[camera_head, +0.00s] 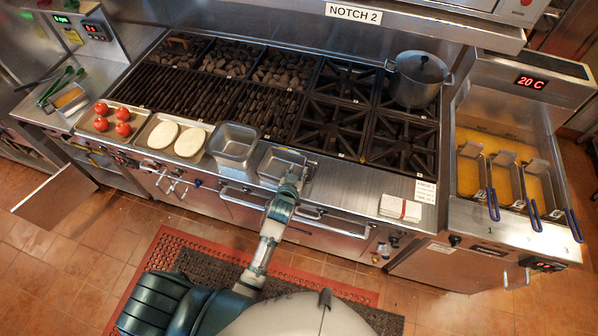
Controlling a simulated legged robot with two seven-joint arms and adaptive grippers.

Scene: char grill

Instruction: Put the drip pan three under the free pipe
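My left gripper (293,178) is at the front right of a small shallow steel pan (277,164) on the counter's front ledge. The fingers overlap the pan's right edge; I cannot tell whether they touch or grip it. A deeper empty steel pan (234,142) stands just left of it. I cannot read a number on either pan, so I cannot tell which one is drip pan three. A small pipe or valve fitting (381,250) shows below the counter front at right; I cannot tell if it is the free pipe. My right gripper is not in view.
A tray of tomatoes (102,130) and a tray with two white flat rounds (151,145) are to the left. The grill and burners (335,127) lie behind, with a pot (417,81). A folded towel (400,207) and fryer baskets (507,177) are right.

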